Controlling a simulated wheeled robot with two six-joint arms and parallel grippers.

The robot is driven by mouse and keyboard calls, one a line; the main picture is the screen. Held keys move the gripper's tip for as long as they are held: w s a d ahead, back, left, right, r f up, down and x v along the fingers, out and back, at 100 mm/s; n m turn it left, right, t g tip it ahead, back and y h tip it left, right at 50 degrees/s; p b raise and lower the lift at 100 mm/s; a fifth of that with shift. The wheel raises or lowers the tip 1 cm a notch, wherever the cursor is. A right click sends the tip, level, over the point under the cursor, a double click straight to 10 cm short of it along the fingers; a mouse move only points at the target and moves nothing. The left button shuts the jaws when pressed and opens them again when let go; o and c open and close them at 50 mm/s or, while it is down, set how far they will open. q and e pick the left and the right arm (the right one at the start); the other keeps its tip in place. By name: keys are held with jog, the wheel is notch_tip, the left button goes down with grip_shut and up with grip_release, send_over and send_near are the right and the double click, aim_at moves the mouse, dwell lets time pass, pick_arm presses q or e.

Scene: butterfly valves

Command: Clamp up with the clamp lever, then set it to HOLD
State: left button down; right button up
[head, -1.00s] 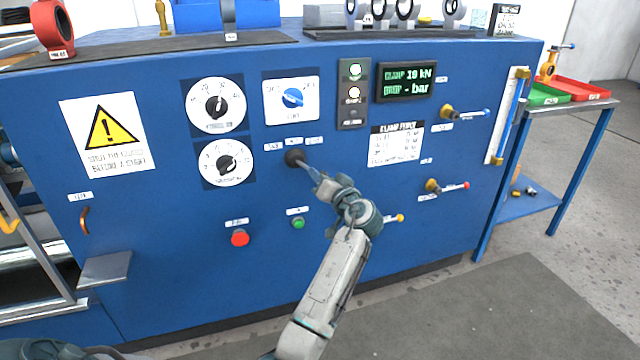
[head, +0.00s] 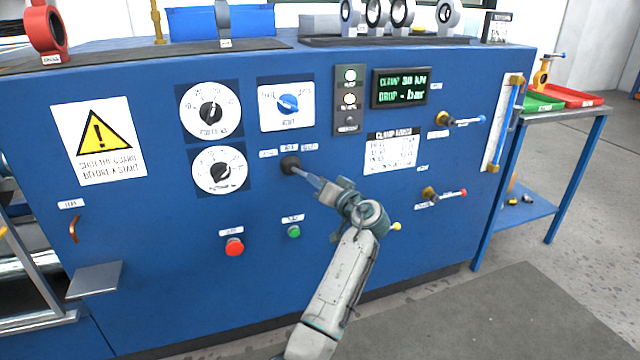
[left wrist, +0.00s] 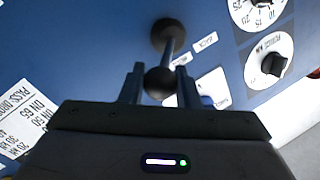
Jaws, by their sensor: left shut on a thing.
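The clamp lever (head: 289,164) sticks out of a dark round boot on the front of the blue panel, below the blue selector knob. Small labels stand above it, too small to read surely. My left gripper (head: 318,184) is shut on the clamp lever, near its outer end. In the left wrist view the lever's dark ball knob (left wrist: 159,82) sits between the two fingers of the left gripper (left wrist: 159,88), with the shaft running to the boot. In the head view the lever tilts to the right. The display (head: 401,87) reads CLAMP 30 kN and DROP - bar. My right gripper is out of view.
Two white dials (head: 211,110) and a warning sign (head: 99,140) are left of the lever. A red button (head: 234,247) and a green button (head: 294,231) are below. Small valve handles (head: 443,118) stick out at right. A side table holds green and red trays (head: 570,95).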

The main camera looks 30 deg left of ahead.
pick_arm(q)
jog(key=c, duration=1.1)
grip_release()
jog(key=shift+w, duration=0.1)
jog(key=shift+d, duration=0.1)
jog(key=v, duration=1)
jog(key=shift+s+d, duration=0.25)
jog(key=shift+d, duration=0.05)
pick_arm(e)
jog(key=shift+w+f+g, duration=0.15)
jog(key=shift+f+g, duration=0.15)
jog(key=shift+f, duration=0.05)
